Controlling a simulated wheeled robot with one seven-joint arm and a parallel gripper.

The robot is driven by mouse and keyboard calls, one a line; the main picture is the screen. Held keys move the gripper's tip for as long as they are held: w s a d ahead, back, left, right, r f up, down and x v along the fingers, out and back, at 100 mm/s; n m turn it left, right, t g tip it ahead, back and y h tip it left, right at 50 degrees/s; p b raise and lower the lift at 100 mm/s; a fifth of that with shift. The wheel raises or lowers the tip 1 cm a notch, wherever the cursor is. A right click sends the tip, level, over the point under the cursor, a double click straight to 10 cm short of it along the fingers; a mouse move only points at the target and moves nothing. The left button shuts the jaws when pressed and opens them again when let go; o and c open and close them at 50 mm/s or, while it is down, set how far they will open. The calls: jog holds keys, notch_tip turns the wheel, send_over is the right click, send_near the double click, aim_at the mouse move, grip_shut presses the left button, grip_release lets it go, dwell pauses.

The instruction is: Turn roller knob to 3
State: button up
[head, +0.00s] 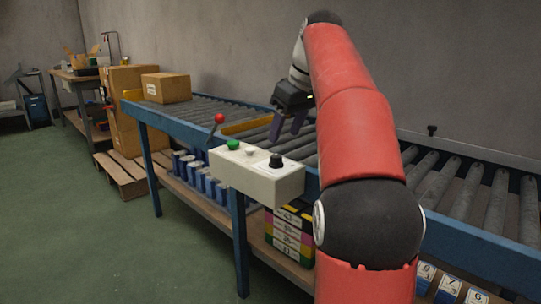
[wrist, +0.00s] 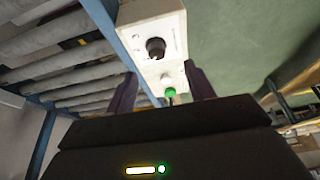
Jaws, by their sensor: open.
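The roller knob (head: 276,161) is a black dial on top of a cream control box (head: 262,188) fixed to the conveyor's near side. In the wrist view the knob (wrist: 155,47) sits on the box (wrist: 151,14) beyond my fingertips; its number marks are too small to read. A green button (head: 233,145) and a pale button (head: 250,153) are on the same box. My gripper (head: 289,127) is open and empty, above the rollers just behind the box and apart from the knob. In the wrist view its two dark fingers (wrist: 162,88) stand on either side of the buttons.
A red-balled lever (head: 219,118) stands left of the box. The roller conveyor (head: 470,187) runs behind it, with a cardboard box (head: 166,87) at its far end. Blue bottles stand on the shelf below. Green floor lies clear at the front left.

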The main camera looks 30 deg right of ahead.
aim_at(276, 156)
jog(key=b+x, duration=0.1)
jog(key=x, duration=0.1)
jog(key=b+x, duration=0.1)
jog(key=x, duration=0.2)
jog(key=b+x, duration=0.1)
jog(key=x, duration=0.1)
jog(key=shift+w+d+f, duration=0.25)
jog(key=shift+w+f, duration=0.05)
jog(key=shift+c, duration=0.4)
jog(key=c, duration=0.9)
